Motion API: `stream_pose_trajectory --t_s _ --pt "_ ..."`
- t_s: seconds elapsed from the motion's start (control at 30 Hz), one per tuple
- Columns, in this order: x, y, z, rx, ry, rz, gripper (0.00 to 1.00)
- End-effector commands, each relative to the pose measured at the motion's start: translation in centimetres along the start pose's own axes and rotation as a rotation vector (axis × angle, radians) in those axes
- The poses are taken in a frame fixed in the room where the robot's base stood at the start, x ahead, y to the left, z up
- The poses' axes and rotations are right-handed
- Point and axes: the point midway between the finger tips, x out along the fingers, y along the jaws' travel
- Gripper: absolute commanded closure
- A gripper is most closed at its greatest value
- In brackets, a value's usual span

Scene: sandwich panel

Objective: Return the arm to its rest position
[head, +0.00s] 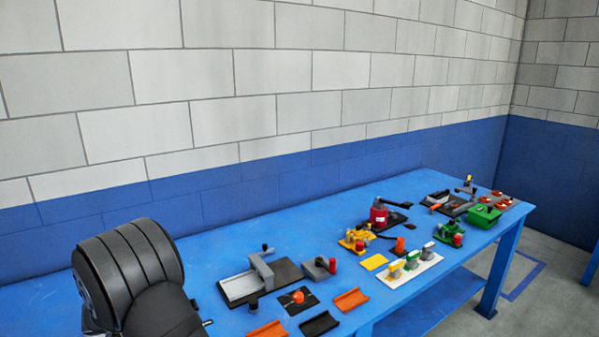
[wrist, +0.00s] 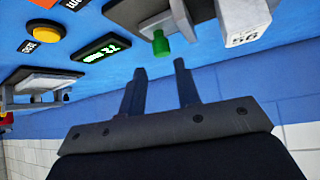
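My gripper (wrist: 160,68) shows in the wrist view with its two dark fingers apart and nothing between them. The fingers point toward the blue bench and a grey device with a green knob (wrist: 161,43). They seem clear of it, but the exact gap cannot be told. In the head view a black rounded part of my arm (head: 130,268) stands at the lower left, over the bench's left end. My gripper cannot be made out in the head view.
A blue bench (head: 225,247) runs along the wall (head: 180,85). On it stand a grey clamp device (head: 262,270), an orange tray (head: 352,299), a red cylinder (head: 378,214) and a green box (head: 484,214). The wrist view shows a yellow button (wrist: 47,34) and a green display (wrist: 100,47). The bench's back strip is clear.

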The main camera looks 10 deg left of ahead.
Motion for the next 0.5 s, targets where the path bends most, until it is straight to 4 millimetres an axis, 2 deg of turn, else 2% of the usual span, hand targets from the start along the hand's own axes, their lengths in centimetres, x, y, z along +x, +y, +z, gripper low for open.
stream_pose_trajectory --t_s 0.2,0.5 --pt "3.5 0.1 0.1 0.0 -0.001 0.002 0.7" --pt "6.1 0.0 0.0 0.001 0.0 0.0 0.7"
